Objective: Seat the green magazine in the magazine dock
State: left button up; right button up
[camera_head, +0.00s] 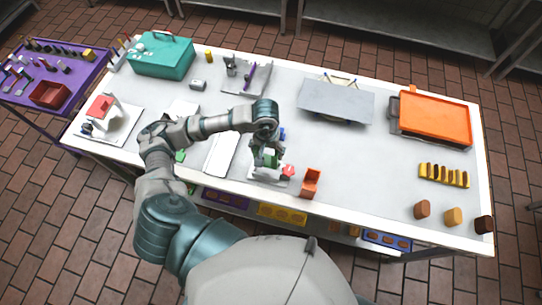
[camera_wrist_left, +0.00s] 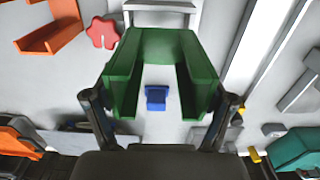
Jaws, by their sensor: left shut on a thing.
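My left gripper (camera_head: 268,155) is shut on the green magazine (camera_head: 271,160) above the front middle of the white table. In the left wrist view, the green magazine (camera_wrist_left: 162,48) is a channel with two side walls and sits between the two fingers of my left gripper (camera_wrist_left: 160,115). A small blue block (camera_wrist_left: 155,98) shows between its walls. A pale raised frame (camera_wrist_left: 160,7), perhaps part of the magazine dock, lies just beyond the magazine. My arm and the magazine hide much of what is beneath, so contact with the dock cannot be told. My right gripper is out of view.
A red knob (camera_head: 288,171) and an orange bracket (camera_head: 310,182) stand close to the right of the gripper. A long white tray (camera_head: 221,154) lies to its left. A grey plate on a stand (camera_head: 336,100) is behind right. The table's front edge is near.

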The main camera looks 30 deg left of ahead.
aim_at(268, 161)
pick_arm(q)
jog(key=f, duration=0.2)
jog(key=s+f, duration=0.1)
jog(key=shift+d+f, duration=0.2)
jog(key=shift+d, duration=0.1)
jog(key=f, duration=0.2)
jog(key=f+p, duration=0.1)
jog(key=f, duration=0.1)
jog(key=shift+w+a, duration=0.15)
jog(key=shift+w, duration=0.2)
jog(key=shift+a, duration=0.1)
jog(key=o, duration=0.9)
jog(key=shift+s+a, duration=0.1)
jog(key=shift+o, duration=1.1)
jog(key=shift+d, duration=0.2)
notch_tip(268, 161, up, 12)
jog(key=b, duration=0.2)
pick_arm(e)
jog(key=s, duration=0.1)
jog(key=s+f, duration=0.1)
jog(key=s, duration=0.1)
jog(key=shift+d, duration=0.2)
